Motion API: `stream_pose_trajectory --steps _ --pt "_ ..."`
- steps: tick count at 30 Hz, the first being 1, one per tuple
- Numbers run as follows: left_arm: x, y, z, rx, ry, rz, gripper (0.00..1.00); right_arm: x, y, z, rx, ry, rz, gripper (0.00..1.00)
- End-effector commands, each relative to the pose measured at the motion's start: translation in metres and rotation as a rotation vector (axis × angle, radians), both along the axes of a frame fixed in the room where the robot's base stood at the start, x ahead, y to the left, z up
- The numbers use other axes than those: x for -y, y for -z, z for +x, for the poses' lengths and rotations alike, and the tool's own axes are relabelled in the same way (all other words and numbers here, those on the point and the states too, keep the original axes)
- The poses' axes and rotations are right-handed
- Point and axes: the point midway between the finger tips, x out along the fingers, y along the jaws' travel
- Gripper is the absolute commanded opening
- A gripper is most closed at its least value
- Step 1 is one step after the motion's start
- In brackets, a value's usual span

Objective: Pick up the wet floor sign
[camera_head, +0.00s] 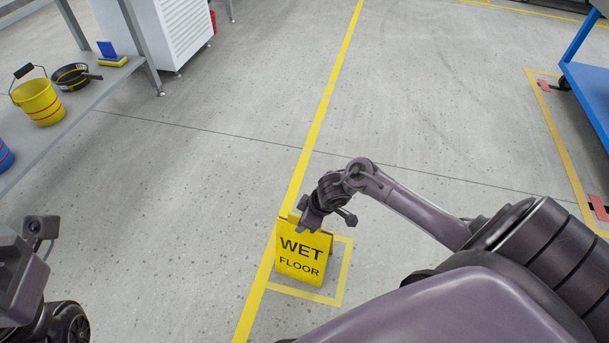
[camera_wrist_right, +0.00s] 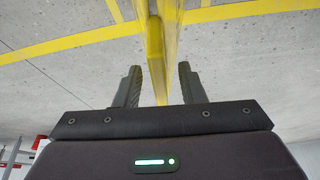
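The yellow wet floor sign (camera_head: 301,256) stands upright on the floor in the head view, lettered "WET FLOOR", inside a yellow taped outline. My right gripper (camera_head: 308,217) is at the sign's top edge and covers a little of it. In the right wrist view the sign (camera_wrist_right: 156,55) comes up between the two fingers of my right gripper (camera_wrist_right: 157,85). The fingers are apart, with a gap visible on each side of the sign. My left arm shows at the lower left of the head view; its fingers cannot be made out.
A grey shelf (camera_head: 96,97) at the left holds a yellow bucket (camera_head: 39,103), a black pan (camera_head: 71,77) and a yellow-blue brush (camera_head: 111,56). A blue cart (camera_head: 590,90) stands at the right.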

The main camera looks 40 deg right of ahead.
Motion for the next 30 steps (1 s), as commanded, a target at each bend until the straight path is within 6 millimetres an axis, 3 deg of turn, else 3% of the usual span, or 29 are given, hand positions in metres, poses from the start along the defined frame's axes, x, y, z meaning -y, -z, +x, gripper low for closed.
stream_pose_trajectory --steps 8,16,30 --pt "0.0 -0.0001 0.0001 -0.001 0.0 0.0 0.36 -0.0002 0.0006 0.0 0.0 -0.001 0.0 0.36" --pt "0.0 0.0 0.0002 -0.001 0.0 0.0 0.36 -0.0001 0.0005 -0.0001 0.0 -0.001 0.0 0.01" --pt "0.0 0.0001 0.0004 -0.002 -0.001 0.001 0.36 0.0 -0.0002 0.0006 0.002 -0.001 -0.001 0.0"
